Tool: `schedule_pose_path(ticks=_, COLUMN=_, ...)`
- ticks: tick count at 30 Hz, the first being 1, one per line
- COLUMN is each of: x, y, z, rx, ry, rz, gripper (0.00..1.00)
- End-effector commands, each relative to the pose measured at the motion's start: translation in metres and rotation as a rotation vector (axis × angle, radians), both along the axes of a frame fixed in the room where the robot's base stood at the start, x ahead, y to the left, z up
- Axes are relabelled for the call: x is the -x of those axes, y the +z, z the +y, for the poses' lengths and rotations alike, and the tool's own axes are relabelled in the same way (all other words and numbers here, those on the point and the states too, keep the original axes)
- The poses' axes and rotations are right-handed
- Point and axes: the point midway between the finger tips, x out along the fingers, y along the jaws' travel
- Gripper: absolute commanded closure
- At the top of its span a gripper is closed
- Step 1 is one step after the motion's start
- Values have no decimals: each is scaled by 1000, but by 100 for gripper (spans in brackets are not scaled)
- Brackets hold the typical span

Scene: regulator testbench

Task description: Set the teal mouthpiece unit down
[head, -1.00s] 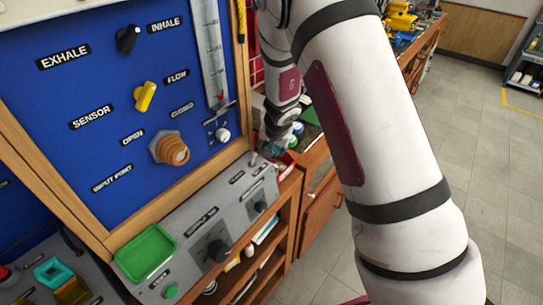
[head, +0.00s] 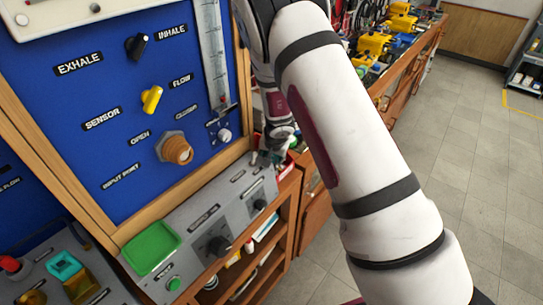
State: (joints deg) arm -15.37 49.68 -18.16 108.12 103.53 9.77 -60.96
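My gripper (head: 268,158) is small and far off in the head view, pointing down at the right end of the grey control panel, beside a red tray (head: 287,167). A small teal-grey patch shows at its fingertips. It is too small to tell whether this is the mouthpiece unit or part of the fingers, or whether the fingers are open or shut. A bright teal block-shaped piece (head: 64,265) sits at the lower left beside an amber piece, apart from my gripper. I cannot tell whether it is the mouthpiece unit.
The grey control panel (head: 190,235) slopes below the blue board (head: 75,115). A green tray (head: 150,247) lies on its left part, with knobs to the right. My arm covers much of the bench behind. Bare floor (head: 490,200) lies at the right.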

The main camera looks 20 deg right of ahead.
Motion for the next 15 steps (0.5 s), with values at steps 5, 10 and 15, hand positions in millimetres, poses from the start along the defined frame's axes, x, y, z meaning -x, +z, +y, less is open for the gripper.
schedule_pose_path(ticks=5, x=1, y=-2, z=0, rx=0, ry=0, rz=1, gripper=44)
schedule_pose_path(ticks=10, x=0, y=-2, z=0, rx=0, ry=0, rz=1, gripper=44)
schedule_pose_path(ticks=15, x=0, y=-1, z=0, rx=0, ry=0, rz=0, gripper=44)
